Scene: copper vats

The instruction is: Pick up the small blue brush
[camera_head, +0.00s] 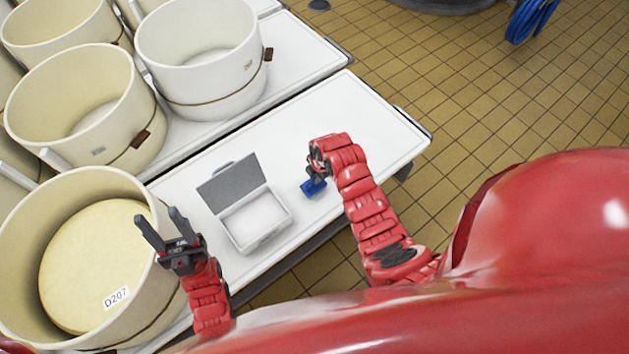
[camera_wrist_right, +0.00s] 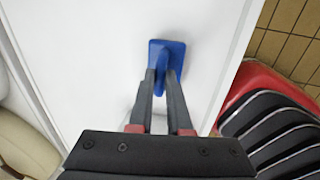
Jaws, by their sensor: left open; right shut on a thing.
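The small blue brush (camera_head: 312,188) is at my right gripper (camera_head: 315,174), over the white table (camera_head: 375,130), to the right of an open case. In the right wrist view the blue brush (camera_wrist_right: 166,56) shows as a flat block with a raised handle, and the fingers of my right gripper (camera_wrist_right: 163,88) are shut on that handle. I cannot tell whether the brush touches the table. My left gripper (camera_head: 162,228) is open and empty, above the near right rim of a cream vat.
The open grey-lidded case (camera_head: 256,219) stands on the table between my two arms. The cream vat (camera_head: 30,215) holds a round yellowish block labelled D207. More vats (camera_head: 200,60) stand behind. The table's right end is clear. Tiled floor (camera_head: 480,110) lies beyond.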

